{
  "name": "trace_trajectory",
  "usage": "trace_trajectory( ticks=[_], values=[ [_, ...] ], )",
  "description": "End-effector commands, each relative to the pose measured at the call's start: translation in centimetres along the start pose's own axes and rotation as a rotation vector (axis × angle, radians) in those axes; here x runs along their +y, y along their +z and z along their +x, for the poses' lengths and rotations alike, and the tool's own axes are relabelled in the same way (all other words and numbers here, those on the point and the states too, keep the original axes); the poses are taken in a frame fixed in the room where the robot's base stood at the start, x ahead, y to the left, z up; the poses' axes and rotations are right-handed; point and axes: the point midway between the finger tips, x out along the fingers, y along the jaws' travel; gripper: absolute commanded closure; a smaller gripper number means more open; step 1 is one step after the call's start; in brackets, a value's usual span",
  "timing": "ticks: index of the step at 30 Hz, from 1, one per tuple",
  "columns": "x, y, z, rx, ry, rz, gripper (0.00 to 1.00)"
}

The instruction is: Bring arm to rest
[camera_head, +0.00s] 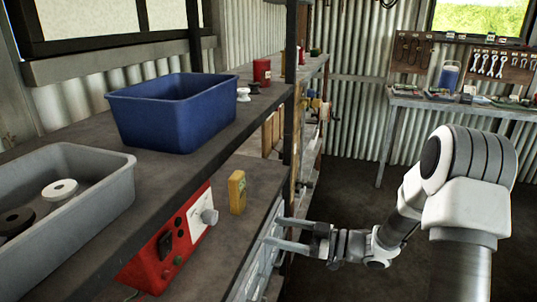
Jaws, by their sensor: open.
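My gripper (272,234) is in the lower middle of the head view, at the end of my white and grey arm. Its two grey fingers point left and are spread apart, with nothing visible between them. The fingers reach to the front edge of the lower shelf (258,176); I cannot tell whether they touch it. The arm is bent, with its large white joint at the right and the forearm running left to the gripper.
A blue bin (172,118) and a grey bin (105,205) holding round pieces stand on the upper shelf (205,160). Below are a red device (170,248) and a yellow device (237,192). A workbench (455,104) stands at the back right. The dark floor between is clear.

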Motion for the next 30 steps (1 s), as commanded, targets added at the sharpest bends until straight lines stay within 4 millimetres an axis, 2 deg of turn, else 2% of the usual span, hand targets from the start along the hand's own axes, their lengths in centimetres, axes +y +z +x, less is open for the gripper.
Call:
trace_trajectory(
  ticks=[4,8,12,17,23,26,30],
  values=[
    [2.2,-1.8,0.4,-0.114,0.117,-0.075,0.18],
    [4.9,-3.9,-0.2,-0.248,0.277,-0.146,0.18],
    [7.2,-6.5,-1.8,-0.377,0.454,-0.194,0.18],
    [8.5,-10.0,-4.6,-0.503,0.652,-0.211,0.18],
    [7.7,-14.1,-8.9,-0.632,0.879,-0.168,0.18],
    [6.4,-15.7,-11.2,-0.685,0.978,-0.118,0.18],
    [3.5,-17.5,-14.1,-0.746,1.093,-0.021,0.18]
  ],
)
